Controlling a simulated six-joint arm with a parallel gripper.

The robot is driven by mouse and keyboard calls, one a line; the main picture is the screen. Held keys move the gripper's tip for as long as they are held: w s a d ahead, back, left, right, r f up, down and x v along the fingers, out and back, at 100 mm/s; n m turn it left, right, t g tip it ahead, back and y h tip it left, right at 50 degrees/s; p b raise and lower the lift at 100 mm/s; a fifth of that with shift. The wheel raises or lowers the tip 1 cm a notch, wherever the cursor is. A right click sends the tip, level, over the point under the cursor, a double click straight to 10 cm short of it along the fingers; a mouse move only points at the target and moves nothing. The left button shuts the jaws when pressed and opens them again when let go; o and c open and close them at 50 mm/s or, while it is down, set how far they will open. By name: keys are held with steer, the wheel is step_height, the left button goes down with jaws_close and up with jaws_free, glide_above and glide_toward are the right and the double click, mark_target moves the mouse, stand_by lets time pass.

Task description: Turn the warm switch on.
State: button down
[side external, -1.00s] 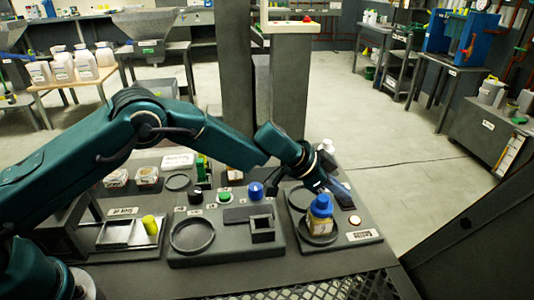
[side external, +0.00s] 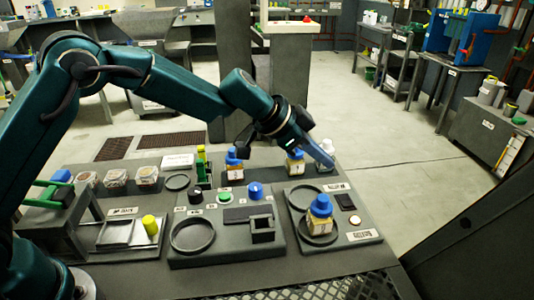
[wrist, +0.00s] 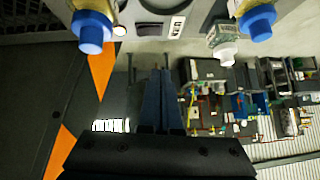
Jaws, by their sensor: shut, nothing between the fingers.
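My gripper (side external: 326,158) is shut and empty, held up above and behind the right-hand dark panel (side external: 348,243). In the wrist view the closed fingers (wrist: 160,75) point toward the panel edge at the top. The panel carries a dark rocker-like switch (side external: 345,202) at its right, with a small label beside it. A small switch-like part (wrist: 178,25) shows in the wrist view. The lettering is too small to read, so I cannot tell for sure which is the warm switch or its position. A round pale button (side external: 355,220) lies nearer the front.
A blue-capped bottle (side external: 320,213) stands in the panel's round dish. Another blue-capped bottle (side external: 294,164) and a white-capped bottle (side external: 324,162) stand behind. The middle panel (side external: 230,246) has a black knob (side external: 195,195), a green button (side external: 225,197) and a blue knob (side external: 255,189).

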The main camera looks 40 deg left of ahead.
steer(key=shift+a+v, duration=0.2)
steer(key=shift+v, duration=1.45)
steer(key=shift+w, duration=0.1)
steer(key=s+a+r+t, duration=0.1)
steer(key=s+a+r, duration=0.1)
steer(key=s+r, duration=0.35)
steer(key=s+a+r+t, duration=0.1)
steer(key=s+a+r, duration=0.15)
steer(key=r, duration=0.55)
steer(key=s+a+f+n+g+y, duration=0.1)
steer(key=s+a+f+n, duration=0.3)
steer(key=s, duration=0.6)
steer(key=s+a+f+n+g+y, duration=0.2)
steer(key=s+a+f+n+y, duration=0.2)
steer(key=s+f, duration=0.3)
steer(key=s+n, duration=0.1)
steer(key=s, duration=0.3)
steer(key=shift+a+n+y, duration=0.3)
steer(key=shift+a, duration=0.1)
